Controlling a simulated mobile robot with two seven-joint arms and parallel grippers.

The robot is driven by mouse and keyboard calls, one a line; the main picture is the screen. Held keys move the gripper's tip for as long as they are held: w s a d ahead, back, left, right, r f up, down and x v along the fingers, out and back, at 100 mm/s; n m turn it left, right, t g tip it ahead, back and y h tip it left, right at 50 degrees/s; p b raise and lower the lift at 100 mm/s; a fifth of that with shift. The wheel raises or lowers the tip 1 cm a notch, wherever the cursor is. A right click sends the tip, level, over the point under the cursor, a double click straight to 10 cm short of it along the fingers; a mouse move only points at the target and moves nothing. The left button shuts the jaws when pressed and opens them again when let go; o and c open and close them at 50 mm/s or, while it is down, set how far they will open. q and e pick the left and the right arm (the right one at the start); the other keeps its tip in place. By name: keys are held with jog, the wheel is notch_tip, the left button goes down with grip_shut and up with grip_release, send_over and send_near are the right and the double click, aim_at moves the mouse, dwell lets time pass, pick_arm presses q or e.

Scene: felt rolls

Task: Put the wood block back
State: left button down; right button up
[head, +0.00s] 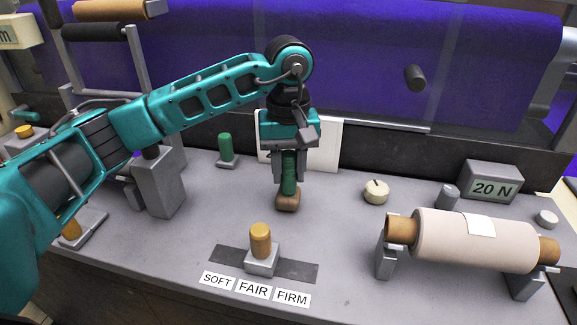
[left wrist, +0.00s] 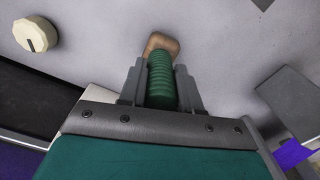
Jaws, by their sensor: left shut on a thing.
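The wood block (head: 288,201) is a small brown block with rounded edges below a ribbed green grip, which also shows in the left wrist view (left wrist: 162,80). My left gripper (head: 288,176) is shut on the green grip, its fingers on either side, with the brown block showing past the fingertips. The block is at or just above the grey bench top (head: 340,225); I cannot tell whether it touches. The left wrist view shows the brown end (left wrist: 161,43) over grey surface. My right gripper is not in view.
An orange knob (head: 261,240) stands on a slider behind SOFT, FAIR and FIRM labels. A green peg (head: 226,147) stands behind. A white panel (head: 326,150) is behind the gripper. A cream dial (head: 376,191), pale roll (head: 475,240) and 20 N display (head: 491,181) are right.

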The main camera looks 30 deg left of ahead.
pick_arm(q)
jog(key=shift+f+b, duration=0.3)
jog(key=shift+f, duration=0.1)
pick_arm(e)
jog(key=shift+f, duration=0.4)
pick_arm(q)
jog(key=c, duration=0.7)
grip_release()
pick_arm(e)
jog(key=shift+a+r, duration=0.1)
pick_arm(q)
notch_tip(320, 180, up, 12)
jog(key=shift+f+p, duration=0.1)
jog(key=shift+p, duration=0.8)
jog(key=shift+r, duration=0.6)
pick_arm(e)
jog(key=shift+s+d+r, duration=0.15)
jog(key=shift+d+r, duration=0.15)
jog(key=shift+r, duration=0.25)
